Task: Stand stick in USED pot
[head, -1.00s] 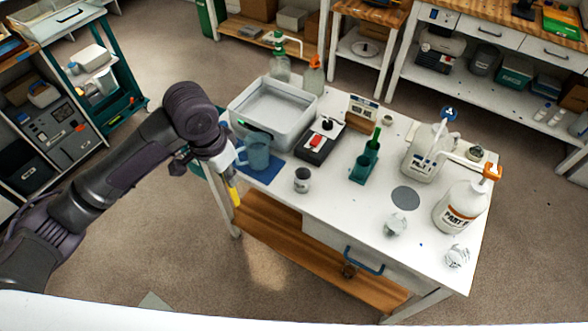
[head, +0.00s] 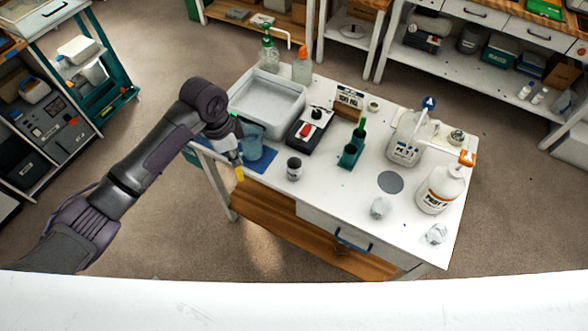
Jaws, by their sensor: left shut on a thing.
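My left gripper (head: 229,152) is at the left end of the white table, beside the blue jug (head: 251,143). It points downward and is shut on a slim thing, seemingly the stick (head: 239,174), whose yellow end shows below the fingers. The rest of the stick is hidden by the gripper. A small cup with a dark band (head: 294,169) stands upright on the table to the right of the gripper, apart from it; it may be the USED pot, but its label is too small to read. My right gripper is not in view.
A green holder (head: 350,154), a white jug (head: 404,145) and a white bottle (head: 440,190) stand further right.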

